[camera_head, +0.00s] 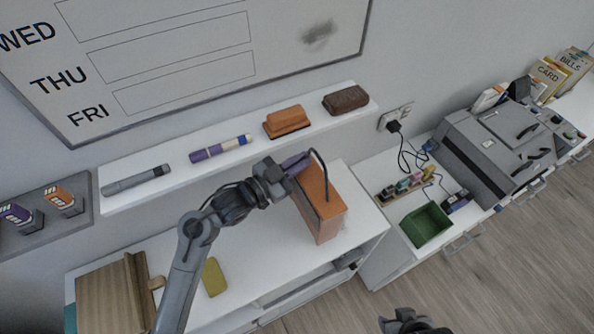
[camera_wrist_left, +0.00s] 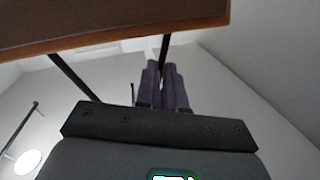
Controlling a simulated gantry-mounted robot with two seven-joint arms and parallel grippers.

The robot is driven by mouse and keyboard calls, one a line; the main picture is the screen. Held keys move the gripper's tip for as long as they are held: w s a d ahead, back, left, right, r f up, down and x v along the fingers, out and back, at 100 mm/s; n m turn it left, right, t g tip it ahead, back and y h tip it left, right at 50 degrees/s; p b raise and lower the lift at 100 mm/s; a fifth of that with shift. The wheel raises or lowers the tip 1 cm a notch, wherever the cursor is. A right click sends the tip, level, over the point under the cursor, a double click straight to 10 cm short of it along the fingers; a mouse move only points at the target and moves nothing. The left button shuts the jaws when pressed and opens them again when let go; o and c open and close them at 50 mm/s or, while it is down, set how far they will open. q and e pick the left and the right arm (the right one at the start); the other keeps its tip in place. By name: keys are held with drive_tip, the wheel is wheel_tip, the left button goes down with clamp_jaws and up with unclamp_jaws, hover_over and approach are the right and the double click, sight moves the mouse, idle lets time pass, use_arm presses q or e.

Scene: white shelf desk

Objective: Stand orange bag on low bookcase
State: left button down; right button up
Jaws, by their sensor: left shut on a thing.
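The orange bag (camera_head: 322,208) is a boxy orange shape with a black handle, upright but turned at an angle, over the right part of the white low bookcase (camera_head: 357,217). I cannot tell whether its base touches the top. My left gripper (camera_head: 296,163) is at the bag's upper end, its purple fingers shut on the handle. In the left wrist view the fingers (camera_wrist_left: 165,85) are close together by a black strap, and the bag's brown face with orange edge (camera_wrist_left: 110,25) fills the top. Part of my right gripper (camera_head: 408,322) shows at the bottom edge; its fingertips are unclear.
A yellow-green pad (camera_head: 214,277) and a wooden organizer (camera_head: 112,295) are on the bookcase, left of the bag. A wall shelf (camera_head: 240,150) with markers and erasers runs behind. A green bin (camera_head: 427,225) and grey printer (camera_head: 490,145) stand on the counter at right.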

use_arm(q)
drive_tip(key=shift+w+a+f, duration=0.2)
drive_tip(key=shift+w+a, duration=0.1)
drive_tip(key=shift+f, duration=2)
drive_tip(key=c, duration=1.7)
unclamp_jaws()
drive_tip(key=shift+f, duration=0.25)
drive_tip(key=o, duration=0.5)
drive_tip(key=shift+c, duration=0.2)
